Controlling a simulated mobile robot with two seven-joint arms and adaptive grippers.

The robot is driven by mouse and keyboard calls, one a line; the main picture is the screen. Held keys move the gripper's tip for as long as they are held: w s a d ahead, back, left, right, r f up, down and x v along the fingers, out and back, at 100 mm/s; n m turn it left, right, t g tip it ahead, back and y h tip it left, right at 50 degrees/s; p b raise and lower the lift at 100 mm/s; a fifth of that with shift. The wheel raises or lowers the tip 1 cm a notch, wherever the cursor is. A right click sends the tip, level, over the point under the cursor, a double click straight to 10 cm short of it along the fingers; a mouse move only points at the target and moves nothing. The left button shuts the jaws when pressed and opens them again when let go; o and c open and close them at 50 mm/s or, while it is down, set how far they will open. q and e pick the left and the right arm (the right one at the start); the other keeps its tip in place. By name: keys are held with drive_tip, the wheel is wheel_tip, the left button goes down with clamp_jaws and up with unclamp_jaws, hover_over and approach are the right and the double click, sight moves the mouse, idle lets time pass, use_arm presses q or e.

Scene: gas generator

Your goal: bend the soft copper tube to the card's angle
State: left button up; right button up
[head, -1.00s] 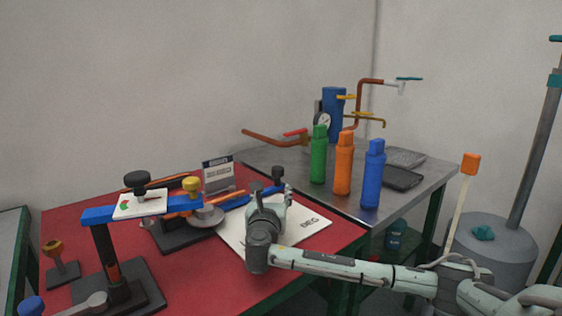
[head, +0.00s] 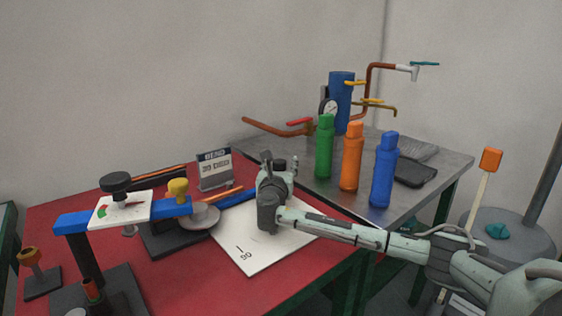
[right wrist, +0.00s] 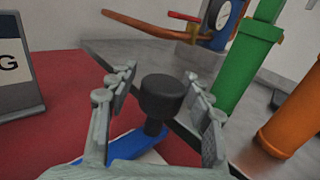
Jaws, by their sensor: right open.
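The angle card (head: 214,170) stands upright at the back of the red table; its heading seems to read BEND, the number is too small to be sure of. The bender (head: 180,238) has a grey round former (head: 202,217) and a blue handle (head: 238,199) ending in a black knob (right wrist: 161,96). The copper tube (head: 222,193) shows as a short orange length by the former; its shape is partly hidden. My right gripper (head: 272,163) is open at the handle's end. In the right wrist view the knob stands between its spread fingers, apparently untouched. My left gripper is out of view.
A white marked sheet (head: 258,250) lies under my right arm. A blue-armed stand with a dial plate (head: 121,210) stands at left. Green (head: 325,147), orange (head: 351,158) and blue (head: 383,172) bottles stand on the grey metal table at right, close to my right gripper.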

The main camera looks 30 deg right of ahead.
drive_tip(key=shift+w+d, duration=0.35)
drive_tip(key=shift+w, duration=0.05)
drive_tip(key=shift+c, duration=0.2)
drive_tip(key=c, duration=0.5)
clamp_jaws()
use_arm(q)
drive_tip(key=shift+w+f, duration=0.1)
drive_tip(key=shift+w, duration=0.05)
